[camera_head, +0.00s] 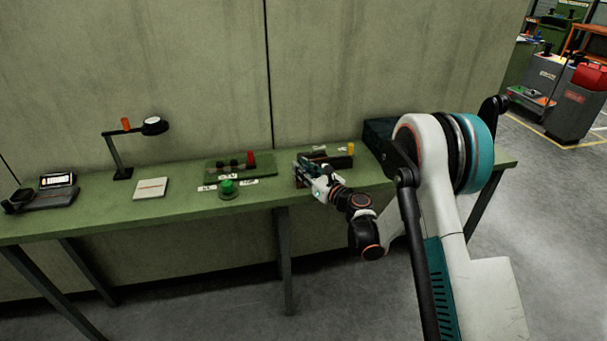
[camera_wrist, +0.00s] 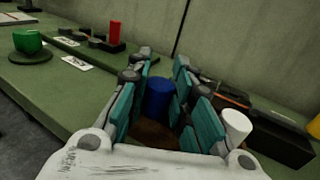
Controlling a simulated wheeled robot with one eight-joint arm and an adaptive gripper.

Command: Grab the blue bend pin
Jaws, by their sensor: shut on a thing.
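The blue bend pin (camera_wrist: 159,99) shows in the wrist view as a blue upright cylinder between the two teal-padded fingers of my gripper (camera_wrist: 160,92). The fingers are shut on it from both sides. Its lower end is hard to make out against a brown surface below. In the head view, my gripper (camera_head: 307,172) is low over the green table, and the blue pin is hidden there by the fingers.
A white cylinder (camera_wrist: 236,126) stands close to the right finger. A red pin (camera_head: 250,159) stands on a green board to the left, near a green knob-like piece (camera_head: 227,187). A yellow piece (camera_head: 350,148) sits right of my gripper. A lamp (camera_head: 122,150) stands farther left.

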